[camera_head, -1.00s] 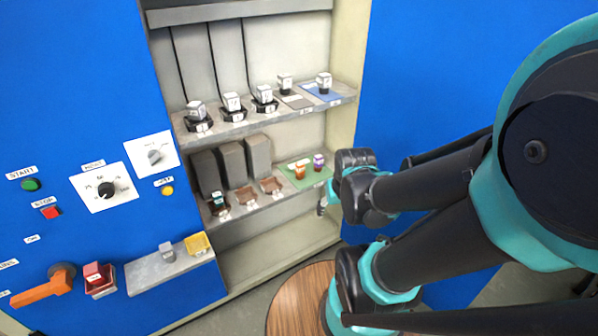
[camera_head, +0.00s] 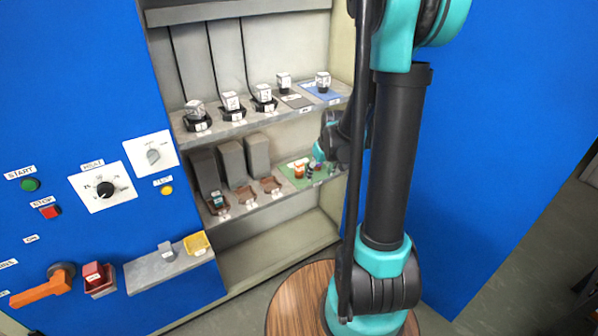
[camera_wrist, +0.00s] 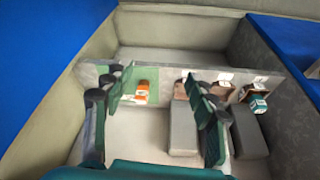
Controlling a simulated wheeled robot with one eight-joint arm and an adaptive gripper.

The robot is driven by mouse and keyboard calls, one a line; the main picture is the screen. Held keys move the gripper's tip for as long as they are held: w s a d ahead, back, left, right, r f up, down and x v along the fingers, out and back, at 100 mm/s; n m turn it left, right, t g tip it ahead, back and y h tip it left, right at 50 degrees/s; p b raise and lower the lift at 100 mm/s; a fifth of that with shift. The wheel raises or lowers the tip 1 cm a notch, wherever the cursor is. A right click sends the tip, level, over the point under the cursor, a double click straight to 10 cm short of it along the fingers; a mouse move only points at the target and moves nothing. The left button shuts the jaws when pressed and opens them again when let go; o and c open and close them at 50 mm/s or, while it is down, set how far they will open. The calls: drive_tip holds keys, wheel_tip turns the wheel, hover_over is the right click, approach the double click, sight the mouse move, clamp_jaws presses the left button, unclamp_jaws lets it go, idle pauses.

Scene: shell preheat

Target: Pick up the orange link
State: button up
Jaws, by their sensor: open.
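The orange link (camera_head: 298,171) stands on the green mat (camera_head: 285,166) at the right end of the lower shelf (camera_head: 250,203). In the wrist view the orange link (camera_wrist: 142,90) shows on the green mat, between my gripper's fingers in the picture and nearer the left one. My gripper (camera_head: 314,168) is at the right end of that shelf, just right of the orange link. In the wrist view my gripper (camera_wrist: 160,112) is open and empty, its two green-padded fingers spread wide. The purple-topped link seen on the mat earlier is not clearly visible now.
Grey blocks (camera_head: 232,163) stand behind brown holders (camera_head: 245,194) left of the mat. A teal link (camera_head: 217,198) sits in the leftmost holder. The upper shelf (camera_head: 240,127) overhead holds several white cubes. The cabinet's side wall (camera_head: 335,70) closes the right.

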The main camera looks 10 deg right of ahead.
sight(299, 163)
drive_tip(key=w+d+f+n, duration=0.1)
drive_tip(key=w+f+n, duration=0.2)
drive_tip(key=w+f, duration=1.2)
drive_tip(key=shift+g+y, duration=0.3)
drive_tip(key=w+a, duration=0.1)
drive_tip(key=w, duration=0.1)
drive_tip(key=w+a, duration=0.1)
drive_tip(key=w, duration=0.2)
drive_tip(key=w+a, duration=0.1)
drive_tip(key=w, duration=0.1)
drive_tip(key=shift+w+a+f, duration=0.15)
drive_tip(key=shift+a, duration=0.1)
drive_tip(key=w, duration=0.1)
drive_tip(key=w+a, duration=0.1)
drive_tip(key=w, duration=0.1)
drive_tip(key=shift+w+a, duration=0.15)
drive_tip(key=shift+a, duration=0.2)
drive_tip(key=shift+x, duration=1.1)
drive_tip(key=shift+f, duration=0.4)
clamp_jaws()
